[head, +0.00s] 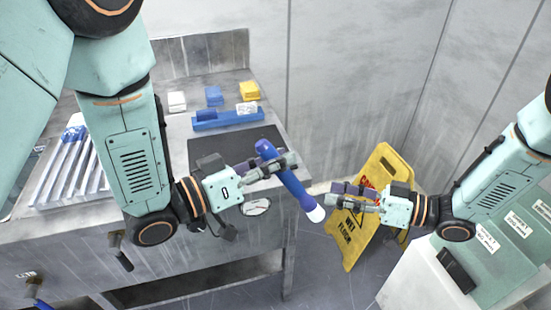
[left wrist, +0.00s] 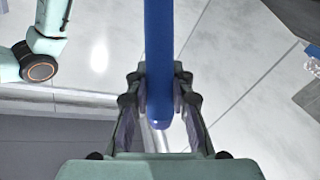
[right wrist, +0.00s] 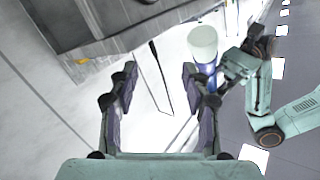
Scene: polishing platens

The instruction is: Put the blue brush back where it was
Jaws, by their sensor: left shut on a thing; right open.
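The blue brush (head: 292,183) has a blue handle and a white end, and it is tilted in the air beyond the counter's right edge. My left gripper (head: 278,164) is shut on its upper handle. In the left wrist view the blue handle (left wrist: 158,60) runs between the fingers of my left gripper (left wrist: 160,95). My right gripper (head: 345,198) is open and empty, close to the white end. In the right wrist view the white end (right wrist: 203,42) shows beyond the right finger of my right gripper (right wrist: 158,85), not between the fingers.
The metal counter (head: 180,130) carries a blue tray (head: 215,122), white (head: 177,100), blue (head: 213,95) and yellow (head: 249,90) blocks, and a dark mat (head: 215,148). A rack of pale bars (head: 68,170) lies left. A yellow floor sign (head: 384,162) stands behind my right gripper.

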